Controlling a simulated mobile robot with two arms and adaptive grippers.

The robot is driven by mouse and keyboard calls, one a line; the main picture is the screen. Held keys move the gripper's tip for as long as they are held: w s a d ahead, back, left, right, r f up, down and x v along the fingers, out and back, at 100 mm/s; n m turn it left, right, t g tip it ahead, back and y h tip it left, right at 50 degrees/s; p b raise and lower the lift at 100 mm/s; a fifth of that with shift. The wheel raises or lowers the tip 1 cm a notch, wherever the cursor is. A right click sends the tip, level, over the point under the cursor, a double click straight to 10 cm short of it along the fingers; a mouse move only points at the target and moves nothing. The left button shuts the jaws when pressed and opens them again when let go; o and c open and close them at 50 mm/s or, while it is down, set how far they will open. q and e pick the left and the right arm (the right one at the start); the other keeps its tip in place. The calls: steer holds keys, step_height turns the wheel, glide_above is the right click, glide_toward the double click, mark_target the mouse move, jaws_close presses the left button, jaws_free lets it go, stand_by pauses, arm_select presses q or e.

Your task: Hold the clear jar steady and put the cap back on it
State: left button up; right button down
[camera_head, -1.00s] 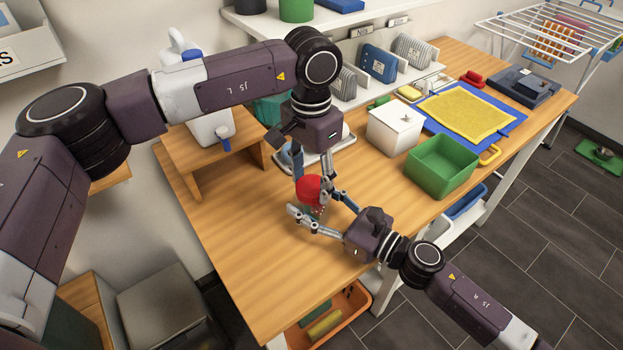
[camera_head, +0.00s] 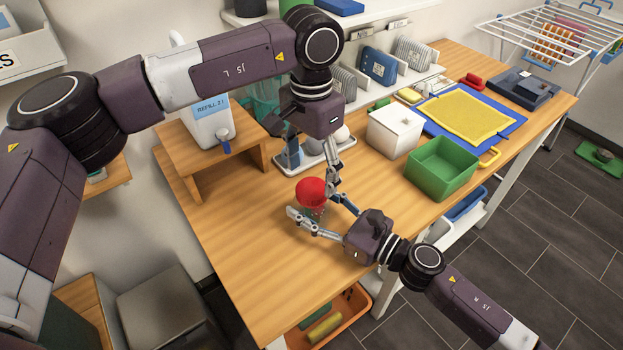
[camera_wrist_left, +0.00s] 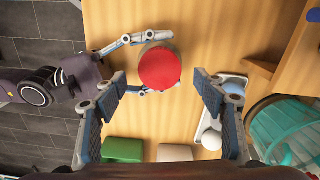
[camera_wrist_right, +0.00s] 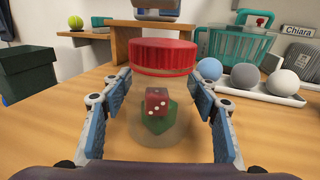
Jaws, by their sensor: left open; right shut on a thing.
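The clear jar (camera_wrist_right: 160,125) stands on the wooden table, with a red die and a green piece inside. The red cap (camera_head: 312,191) sits level on top of the jar in the right wrist view (camera_wrist_right: 163,56); whether it is threaded tight I cannot tell. My right gripper (camera_head: 314,207) is shut around the jar's sides, below the cap. My left gripper (camera_head: 314,160) is open and empty above the cap, pointing down. In the left wrist view the cap (camera_wrist_left: 160,68) shows between and beyond its spread fingers, apart from them.
A white tray (camera_wrist_right: 262,93) with several balls lies close behind the jar. A white lidded box (camera_head: 394,132) and a green bin (camera_head: 441,168) stand to the right. A wooden riser (camera_head: 207,150) with a white dispenser (camera_head: 211,125) is at the left. The front-left tabletop is clear.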

arm_select(q)
steer(key=shift+r, duration=0.6)
steer(key=shift+c, duration=0.4)
